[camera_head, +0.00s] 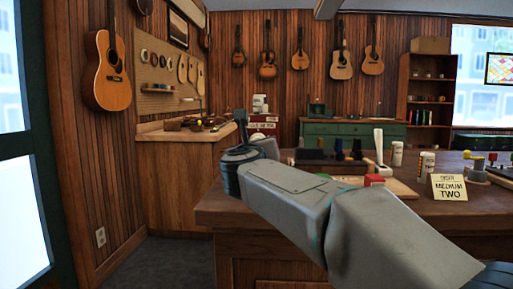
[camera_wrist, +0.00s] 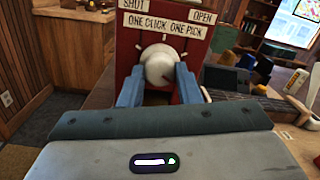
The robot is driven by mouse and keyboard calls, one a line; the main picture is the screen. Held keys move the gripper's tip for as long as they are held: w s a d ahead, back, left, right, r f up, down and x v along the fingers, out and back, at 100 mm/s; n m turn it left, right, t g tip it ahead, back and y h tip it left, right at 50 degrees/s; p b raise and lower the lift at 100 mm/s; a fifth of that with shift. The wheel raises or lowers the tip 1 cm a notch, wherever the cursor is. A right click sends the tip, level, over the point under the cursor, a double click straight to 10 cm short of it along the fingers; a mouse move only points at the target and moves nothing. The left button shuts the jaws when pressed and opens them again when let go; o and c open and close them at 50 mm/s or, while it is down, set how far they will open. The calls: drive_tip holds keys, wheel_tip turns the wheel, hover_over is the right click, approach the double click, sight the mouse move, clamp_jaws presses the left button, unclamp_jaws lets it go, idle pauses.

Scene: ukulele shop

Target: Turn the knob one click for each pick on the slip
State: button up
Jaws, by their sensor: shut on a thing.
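The knob (camera_wrist: 158,62) is pale and round, on the front of a red box (camera_wrist: 208,45). Tick marks fan out around it, and labels above read SHUT at left, OPEN at right and ONE CLICK ONE PICK. A small red mark shows low on the knob's right side. My gripper (camera_wrist: 159,84) has a blue finger on each side of the knob and is shut on it. In the head view the box (camera_head: 264,119) shows behind my gripper, which hides the knob. A cream slip (camera_head: 449,188) on the counter reads MEDIUM TWO under a smaller line.
The wooden counter (camera_head: 232,208) holds a dark rack (camera_head: 325,160), white tubs (camera_head: 397,153), a white-handled tool (camera_head: 379,147) and a red block (camera_head: 374,180), right of my gripper. A workbench (camera_head: 163,135) stands at the left wall.

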drive_tip(key=o, duration=1)
drive_tip(key=s, duration=0.4)
drive_tip(key=s+p, duration=0.1)
drive_tip(key=s, duration=0.7)
drive_tip(key=shift+s+a+f, duration=0.25)
drive_tip(key=shift+a, duration=0.15)
drive_tip(key=shift+s+f, duration=0.15)
drive_tip(key=shift+s, duration=0.5)
